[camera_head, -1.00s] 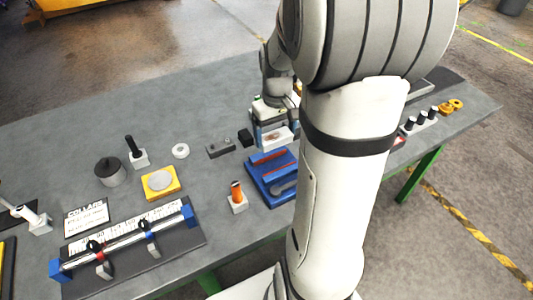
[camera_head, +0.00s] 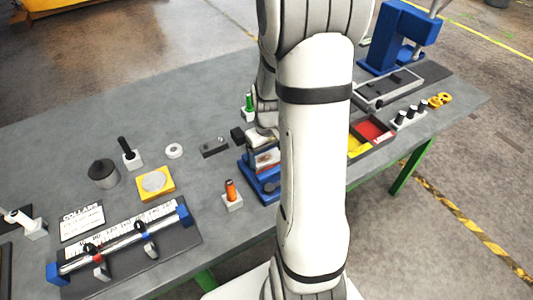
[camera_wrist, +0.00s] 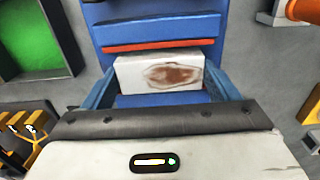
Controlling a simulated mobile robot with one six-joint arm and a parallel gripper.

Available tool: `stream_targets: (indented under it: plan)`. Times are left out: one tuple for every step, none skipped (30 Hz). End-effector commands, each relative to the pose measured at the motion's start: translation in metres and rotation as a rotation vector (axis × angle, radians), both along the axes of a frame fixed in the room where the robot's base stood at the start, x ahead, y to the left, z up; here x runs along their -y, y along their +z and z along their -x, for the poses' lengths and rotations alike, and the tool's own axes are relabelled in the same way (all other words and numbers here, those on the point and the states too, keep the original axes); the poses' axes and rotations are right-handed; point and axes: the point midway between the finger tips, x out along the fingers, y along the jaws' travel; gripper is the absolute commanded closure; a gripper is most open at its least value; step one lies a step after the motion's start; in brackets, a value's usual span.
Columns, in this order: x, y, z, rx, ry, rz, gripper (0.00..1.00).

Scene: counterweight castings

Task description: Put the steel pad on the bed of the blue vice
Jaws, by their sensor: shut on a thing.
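The steel pad is a pale block with a rust-brown patch; it shows in the wrist view (camera_wrist: 160,73) and partly in the head view (camera_head: 267,158). My gripper (camera_wrist: 160,85) is shut on it, one blue finger on each side; my gripper also shows in the head view (camera_head: 266,150). The blue vice (camera_wrist: 160,30) has a red jaw strip just beyond the pad in the wrist view. In the head view the vice (camera_head: 258,184) is partly behind my arm. The pad is low over the vice, between its jaws; I cannot tell whether it touches the bed.
An orange-handled tool in a white block (camera_head: 232,196) stands close left of the vice. A dark block (camera_head: 214,147) lies behind it, and a green-topped piece (camera_head: 249,106) farther back. A tray with red and yellow compartments (camera_head: 372,131) is to the right.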

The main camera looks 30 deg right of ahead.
Motion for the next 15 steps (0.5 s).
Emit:
stream_targets:
  plan:
    - [0.0001, -0.0008, -0.0005, 0.001, 0.000, 0.000, 0.60]
    - [0.0001, -0.0020, -0.0004, 0.001, 0.000, 0.000, 0.60]
    - [0.0000, -0.0036, -0.0005, 0.001, 0.000, 0.000, 0.60]
    - [-0.0001, -0.0032, -0.0001, 0.000, 0.000, 0.000, 0.17]
    - [-0.0001, -0.0026, -0.0001, 0.000, 0.000, 0.000, 0.14]
    - [-0.0002, -0.0025, -0.0001, 0.000, 0.000, 0.000, 0.11]
    - [-0.0002, -0.0025, -0.0001, 0.000, 0.000, 0.000, 0.09]
    - [-0.0002, -0.0025, -0.0001, 0.000, 0.000, 0.000, 0.06]
    - [-0.0002, -0.0025, -0.0001, 0.000, 0.000, 0.000, 0.03]
    - [-0.0002, -0.0025, -0.0001, 0.000, 0.001, 0.000, 0.01]
    - [-0.0003, -0.0024, -0.0001, 0.000, 0.001, 0.000, 0.00]
    - [-0.0003, -0.0024, -0.0001, 0.000, 0.001, 0.000, 0.00]
    - [-0.0003, -0.0024, -0.0001, 0.000, 0.001, 0.000, 0.00]
    - [-0.0003, -0.0024, -0.0001, 0.000, 0.001, 0.000, 0.00]
    - [-0.0003, -0.0024, -0.0001, 0.000, 0.001, 0.000, 0.00]
